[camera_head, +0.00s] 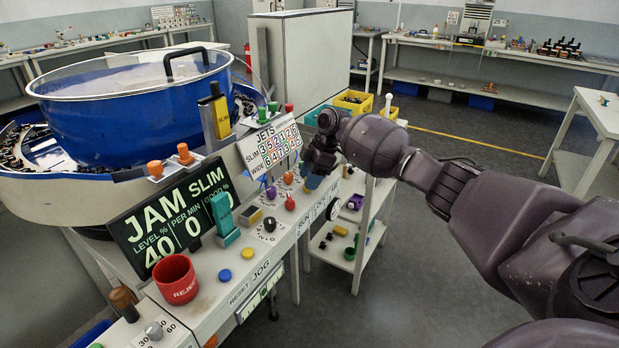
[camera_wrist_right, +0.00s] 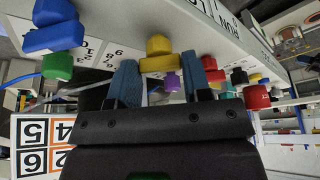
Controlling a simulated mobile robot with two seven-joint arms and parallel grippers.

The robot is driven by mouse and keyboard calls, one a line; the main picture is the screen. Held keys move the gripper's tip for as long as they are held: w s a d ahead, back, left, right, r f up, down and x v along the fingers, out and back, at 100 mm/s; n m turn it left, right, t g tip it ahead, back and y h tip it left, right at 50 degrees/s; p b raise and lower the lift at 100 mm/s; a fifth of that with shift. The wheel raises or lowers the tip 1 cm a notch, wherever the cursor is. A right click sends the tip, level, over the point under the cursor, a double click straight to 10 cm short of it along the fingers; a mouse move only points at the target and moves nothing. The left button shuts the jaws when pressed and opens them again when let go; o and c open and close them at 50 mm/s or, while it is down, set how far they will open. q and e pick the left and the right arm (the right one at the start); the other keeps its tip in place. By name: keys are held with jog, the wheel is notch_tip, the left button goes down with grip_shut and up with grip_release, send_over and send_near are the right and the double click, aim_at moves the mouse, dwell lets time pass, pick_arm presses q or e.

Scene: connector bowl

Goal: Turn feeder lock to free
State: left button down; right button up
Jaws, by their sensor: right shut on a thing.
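My right gripper (camera_head: 316,172) reaches in from the right, over the far end of the sloped control panel (camera_head: 210,290). In the right wrist view its two blue fingers (camera_wrist_right: 160,72) stand either side of a yellow knob (camera_wrist_right: 160,50) and are shut on it. The knob sits at the panel's edge. In the head view the gripper hides this knob. My left gripper is in neither view.
The big blue bowl (camera_head: 130,120) stands left of the panel. Red, yellow, blue and purple knobs crowd the panel. A red reject cup (camera_head: 176,279) stands at the front, near a teal block (camera_head: 223,222).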

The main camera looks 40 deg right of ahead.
jog(key=o, duration=0.9)
jog(key=shift+r, duration=0.1)
jog(key=p+v, duration=0.1)
jog(key=v, duration=0.9)
jog(key=shift+s+d+r, duration=0.1)
jog(key=shift+d+r, duration=0.1)
jog(key=shift+d, duration=0.05)
